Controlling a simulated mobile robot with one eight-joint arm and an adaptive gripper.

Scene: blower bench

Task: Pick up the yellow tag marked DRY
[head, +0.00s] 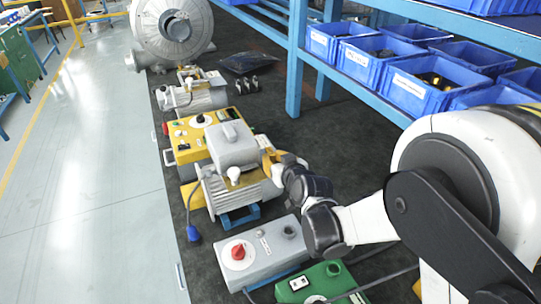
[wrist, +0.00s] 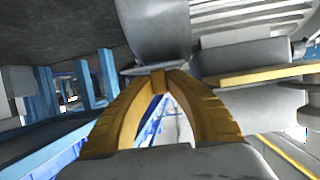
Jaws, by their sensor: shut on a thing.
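My gripper (head: 270,162) is at the right side of the grey motor with the yellow base (head: 228,186). In the wrist view its two yellow fingers (wrist: 160,84) come together at the tips. A small yellow piece sits between the tips and looks like the yellow tag (wrist: 160,80), seen nearly edge-on. No DRY lettering can be read. A thin pale edge shows just beyond the tips, close to a grey rounded body (wrist: 155,28). I cannot tell whether the held piece touches it. In the head view the fingers and motor hide the tag.
A grey box with a red knob (head: 262,252) and a green box (head: 318,284) stand nearer on the dark bench mat. A yellow control box (head: 186,150) and a large blower (head: 172,30) are farther back. A blue rack (head: 297,60) with blue bins stands at the right.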

